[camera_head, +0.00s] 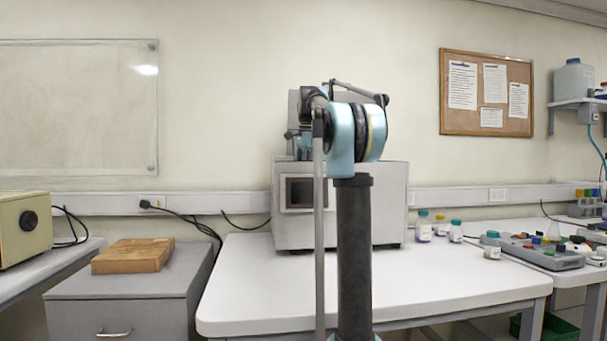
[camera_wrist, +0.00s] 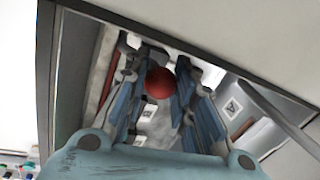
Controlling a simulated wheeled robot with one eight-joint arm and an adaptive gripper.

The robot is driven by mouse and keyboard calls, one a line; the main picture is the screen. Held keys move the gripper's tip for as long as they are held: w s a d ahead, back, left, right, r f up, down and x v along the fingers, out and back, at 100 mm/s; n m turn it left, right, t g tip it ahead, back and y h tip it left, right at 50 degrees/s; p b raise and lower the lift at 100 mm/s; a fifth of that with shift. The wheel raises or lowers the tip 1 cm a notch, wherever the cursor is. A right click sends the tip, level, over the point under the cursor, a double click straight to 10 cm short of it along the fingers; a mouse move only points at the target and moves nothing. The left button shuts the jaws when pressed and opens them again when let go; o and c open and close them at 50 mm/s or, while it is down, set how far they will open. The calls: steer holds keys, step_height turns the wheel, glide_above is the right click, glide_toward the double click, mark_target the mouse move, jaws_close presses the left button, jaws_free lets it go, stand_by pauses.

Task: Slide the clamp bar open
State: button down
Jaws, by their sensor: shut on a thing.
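My gripper (camera_wrist: 168,85) fills the middle of the wrist view, its blue fingers shut on a red ball-shaped knob (camera_wrist: 159,83). The knob sits between the two fingers. It appears to belong to the clamp bar, but the bar itself cannot be made out clearly. In the head view the grey testing machine (camera_head: 290,228) stands on the white table. My arm rises in front of it and hides its upper middle, along with the gripper and the knob.
The white table (camera_head: 450,278) has free room in front of the machine. Several small bottles (camera_head: 440,227) stand to its right, near a grey device (camera_head: 540,252). A wooden block (camera_head: 133,256) lies on the grey cabinet (camera_head: 120,288) at left. A pale panel edge (camera_wrist: 235,40) runs close above the fingers.

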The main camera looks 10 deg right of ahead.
steer(key=shift+s, duration=1.25)
steer(key=c, duration=1.3)
jaws_free()
steer(key=shift+s, duration=0.1)
steer(key=shift+w, duration=0.2)
